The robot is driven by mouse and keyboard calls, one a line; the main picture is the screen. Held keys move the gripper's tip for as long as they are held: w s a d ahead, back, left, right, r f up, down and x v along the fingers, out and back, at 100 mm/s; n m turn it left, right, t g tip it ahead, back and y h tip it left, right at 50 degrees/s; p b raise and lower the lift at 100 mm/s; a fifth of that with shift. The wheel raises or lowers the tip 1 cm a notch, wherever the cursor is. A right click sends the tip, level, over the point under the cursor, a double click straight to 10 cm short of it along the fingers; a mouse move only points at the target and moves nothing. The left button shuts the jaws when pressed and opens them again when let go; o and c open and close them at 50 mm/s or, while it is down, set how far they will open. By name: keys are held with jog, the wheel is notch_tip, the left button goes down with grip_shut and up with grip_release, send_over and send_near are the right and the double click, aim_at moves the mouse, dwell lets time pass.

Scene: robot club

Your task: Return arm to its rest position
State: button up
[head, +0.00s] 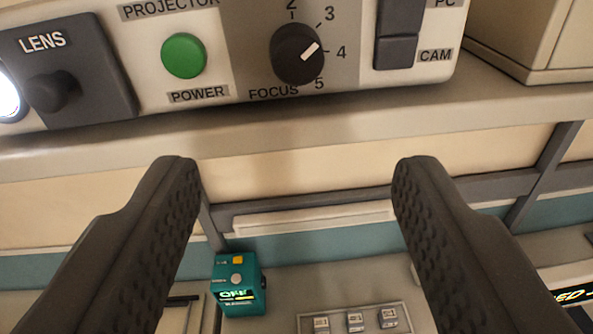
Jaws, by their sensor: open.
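My gripper (296,172) shows in the head view as two dark textured fingers, left and right, spread wide apart. It is open and nothing is between the fingers. Its tips are in front of a shelf edge, below the projector panel (225,60). The rest of my arm is out of view.
The projector has a green power button (184,56), a focus dial (297,54) pointing near 4, and a PC/CAM rocker switch (397,35). It stands on a shelf (300,125). Below are a teal box (239,284) reading OFF and a tray (352,308) with small grey blocks.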

jog(key=s+f+n+b, duration=0.1)
jog(key=s+f+b, duration=0.3)
jog(key=f, duration=0.7)
jog(key=s+d+f+g+y+b, duration=0.1)
jog(key=s+f+b, duration=0.3)
jog(key=s+f, duration=0.3)
notch_tip(320, 180, down, 5)
jog(key=shift+s+d+f+n+g, duration=0.1)
jog(key=shift+s+d+n+g, duration=0.1)
jog(key=shift+n+g, duration=0.15)
